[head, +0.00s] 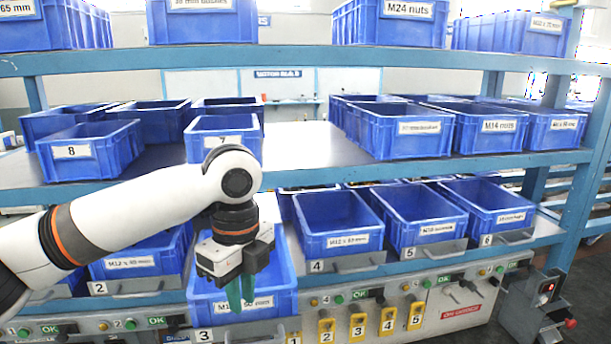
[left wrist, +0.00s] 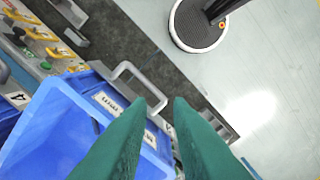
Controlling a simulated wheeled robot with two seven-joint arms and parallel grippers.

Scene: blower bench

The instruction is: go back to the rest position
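My left gripper (head: 240,292) has green fingers and hangs pointing down in front of the blue bin at station 3 (head: 282,268), hiding part of its label. In the left wrist view its two green fingers (left wrist: 160,102) stand apart with nothing held between them. Below them a blue bin (left wrist: 55,125) with a white label and a grey handle (left wrist: 137,80) shows. I cannot tell whether the fingers are inside the bin's outline or just in front of it. My right gripper is not in view.
A blue shelf rack (head: 330,180) carries several labelled blue bins, including bin 8 (head: 95,150). Station bins 4 (head: 338,222) and 5 (head: 425,212) stand to the right. Yellow numbered tags (head: 358,326) and buttons line the front panel. Open floor (left wrist: 265,60) shows beyond.

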